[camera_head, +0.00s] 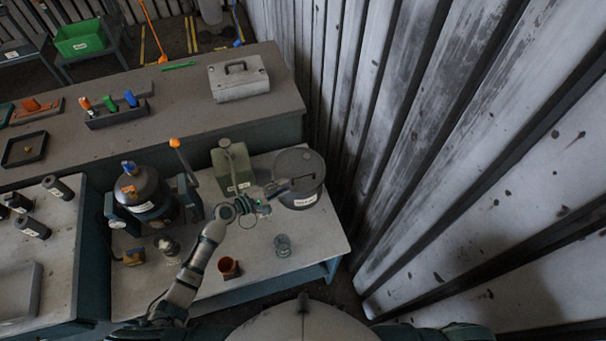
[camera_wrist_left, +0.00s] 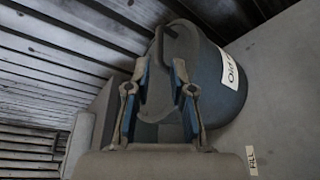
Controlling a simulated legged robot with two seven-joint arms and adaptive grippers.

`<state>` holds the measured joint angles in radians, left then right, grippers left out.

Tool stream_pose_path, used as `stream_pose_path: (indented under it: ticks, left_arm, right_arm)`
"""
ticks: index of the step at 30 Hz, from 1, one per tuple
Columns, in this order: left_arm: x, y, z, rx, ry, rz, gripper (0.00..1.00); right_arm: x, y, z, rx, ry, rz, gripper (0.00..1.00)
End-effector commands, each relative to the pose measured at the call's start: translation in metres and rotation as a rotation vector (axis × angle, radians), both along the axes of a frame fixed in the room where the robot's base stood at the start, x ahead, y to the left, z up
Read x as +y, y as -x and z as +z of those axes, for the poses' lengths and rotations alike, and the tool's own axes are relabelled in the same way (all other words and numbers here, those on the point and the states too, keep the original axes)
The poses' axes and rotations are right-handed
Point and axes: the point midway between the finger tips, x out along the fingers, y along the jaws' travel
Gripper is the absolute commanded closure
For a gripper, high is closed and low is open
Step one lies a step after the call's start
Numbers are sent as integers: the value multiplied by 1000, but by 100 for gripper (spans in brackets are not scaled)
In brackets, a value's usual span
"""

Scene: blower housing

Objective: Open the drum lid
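The dark grey drum (camera_head: 308,188) stands upright at the back right of the small table, with its round lid (camera_head: 300,160) on top. A white label faces the front. My left gripper (camera_head: 274,189) is at the drum's left side, close to the lid's edge. The drum (camera_wrist_left: 222,85) fills the space beyond the fingers, and a curved dark handle (camera_wrist_left: 168,32) shows past the fingertips. I cannot tell whether the fingers touch the drum. My right gripper is not in view.
A green canister (camera_head: 231,168) stands just left of the drum. A dark round vessel (camera_head: 142,192) is further left. A glass jar (camera_head: 282,246) and an orange-brown cup (camera_head: 229,267) stand in front. A corrugated wall (camera_head: 440,130) rises close on the right.

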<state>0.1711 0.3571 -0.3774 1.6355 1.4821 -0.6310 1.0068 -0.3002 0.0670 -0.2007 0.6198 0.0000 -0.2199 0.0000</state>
Motion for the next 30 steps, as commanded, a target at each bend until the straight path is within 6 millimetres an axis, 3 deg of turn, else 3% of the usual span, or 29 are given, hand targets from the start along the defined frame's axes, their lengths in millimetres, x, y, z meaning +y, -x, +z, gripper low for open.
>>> stream_pose_path:
  ticks: [13,30]
  left_arm:
    - [31,21,8,0,4,-1,77]
    - [62,47,18,0,3,-2,77]
  right_arm:
    - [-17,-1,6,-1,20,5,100]
    - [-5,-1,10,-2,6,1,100]
